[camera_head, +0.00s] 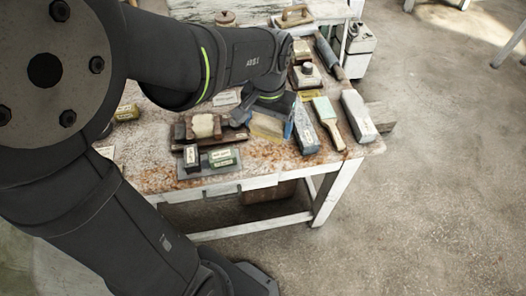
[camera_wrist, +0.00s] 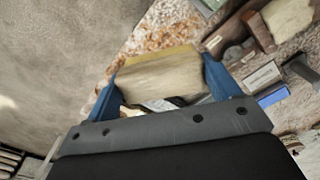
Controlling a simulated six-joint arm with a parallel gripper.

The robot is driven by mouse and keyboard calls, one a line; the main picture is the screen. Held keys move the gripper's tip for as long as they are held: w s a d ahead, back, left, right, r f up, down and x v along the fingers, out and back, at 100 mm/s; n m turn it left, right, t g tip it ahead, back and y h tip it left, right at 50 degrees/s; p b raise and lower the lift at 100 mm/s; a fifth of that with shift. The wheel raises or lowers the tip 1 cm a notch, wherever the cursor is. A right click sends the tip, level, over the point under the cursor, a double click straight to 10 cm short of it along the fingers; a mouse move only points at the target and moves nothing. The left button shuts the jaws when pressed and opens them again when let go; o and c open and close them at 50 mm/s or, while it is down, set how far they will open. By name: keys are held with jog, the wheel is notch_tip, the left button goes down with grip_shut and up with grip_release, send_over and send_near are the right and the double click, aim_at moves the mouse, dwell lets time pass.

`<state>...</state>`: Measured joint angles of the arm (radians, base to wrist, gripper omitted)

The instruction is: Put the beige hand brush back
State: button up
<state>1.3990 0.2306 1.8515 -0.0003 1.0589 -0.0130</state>
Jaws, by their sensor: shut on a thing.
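My gripper (camera_wrist: 163,87) is shut on a beige block that looks like the hand brush (camera_wrist: 158,72). It has a yellowish edge and pale, streaked sides, and spans the space between the two blue fingers in the wrist view. In the head view the brush (camera_head: 267,127) shows below my gripper (camera_head: 270,112), above the front part of the rusty white table (camera_head: 270,158). I cannot tell whether it touches the tabletop. My gripper hides part of it.
Left of it a cream block (camera_head: 204,125) sits on a dark brown wooden piece. Small labelled green (camera_head: 222,157) and dark (camera_head: 191,155) boxes stand in front. A grey-blue block (camera_head: 306,132), a wooden-handled brush (camera_head: 328,118) and a grey block (camera_head: 357,115) lie close on the right.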

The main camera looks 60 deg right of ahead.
jog(key=s+a+m, duration=0.2)
jog(key=s, duration=0.7)
jog(key=w+d+f, duration=0.1)
jog(key=w+f, duration=0.1)
jog(key=w, duration=0.1)
jog(key=w+d+f, duration=0.1)
jog(key=w+f, duration=0.1)
jog(key=w, duration=0.2)
jog(key=w+f, duration=0.3)
jog(key=shift+w+d, duration=0.4)
jog(key=shift+f, duration=1.95)
jog(key=shift+f, duration=0.2)
jog(key=o, duration=0.8)
notch_tip(320, 180, up, 12)
jog(key=shift+r, duration=0.2)
jog(key=shift+f, duration=0.1)
